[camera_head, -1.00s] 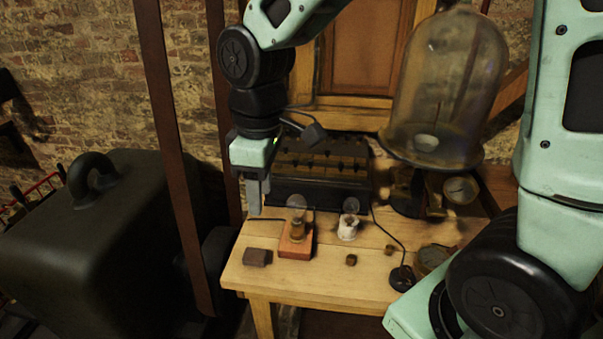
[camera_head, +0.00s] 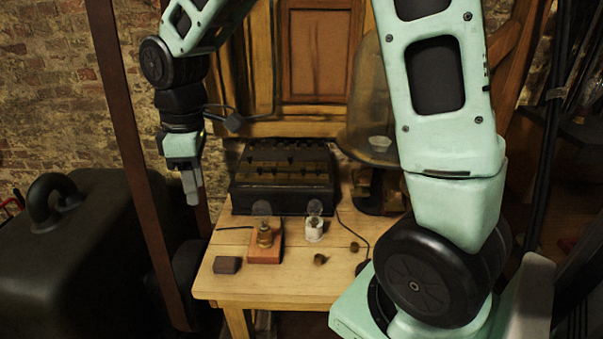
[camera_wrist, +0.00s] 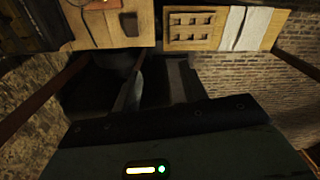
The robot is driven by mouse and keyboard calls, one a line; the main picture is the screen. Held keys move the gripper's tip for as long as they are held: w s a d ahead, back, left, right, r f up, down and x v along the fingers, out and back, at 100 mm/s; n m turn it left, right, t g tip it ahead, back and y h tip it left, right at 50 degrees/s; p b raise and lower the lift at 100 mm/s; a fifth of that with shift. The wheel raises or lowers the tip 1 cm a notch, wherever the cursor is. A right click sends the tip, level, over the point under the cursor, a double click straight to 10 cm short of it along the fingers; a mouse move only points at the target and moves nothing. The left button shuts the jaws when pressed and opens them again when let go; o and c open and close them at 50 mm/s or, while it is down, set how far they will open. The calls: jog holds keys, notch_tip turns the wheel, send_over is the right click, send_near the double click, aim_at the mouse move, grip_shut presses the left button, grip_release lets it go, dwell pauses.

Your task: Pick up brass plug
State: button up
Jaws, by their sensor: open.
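Two small brownish, brass-like pieces lie on the wooden table (camera_head: 275,287) in the head view: a nearer one (camera_head: 320,259) and a farther one (camera_head: 354,246). Which is the brass plug I cannot tell for sure. A brass fitting (camera_head: 264,236) also stands on a reddish wooden block (camera_head: 265,255). My gripper (camera_head: 191,190) is open and empty, pointing down at the table's left edge, well left of the small pieces. In the wrist view my gripper (camera_wrist: 155,85) shows beyond the table edge, with no small brass piece clearly visible.
A dark box with knobs (camera_head: 283,190) stands at the back of the table. A white jar (camera_head: 314,229), a dark block (camera_head: 227,265) and a glass bell jar (camera_head: 365,115) are nearby. The wrist view shows a wooden rack with several holes (camera_wrist: 192,44) and white sheets (camera_wrist: 254,30).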

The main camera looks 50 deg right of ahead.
jog(key=w+d, duration=0.7)
jog(key=d, duration=0.3)
jog(key=n+p, duration=0.3)
jog(key=p, duration=0.3)
send_over(304, 168)
jog(key=shift+h, duration=0.4)
jog(key=f, duration=1.2)
jog(key=shift+w+d+f, duration=0.1)
jog(key=shift+w+d, duration=0.05)
jog(key=shift+w, duration=0.05)
jog(key=shift+s+f+p, duration=0.15)
jog(key=shift+f+p, duration=1.05)
jog(key=shift+f, duration=1.75)
grip_shut()
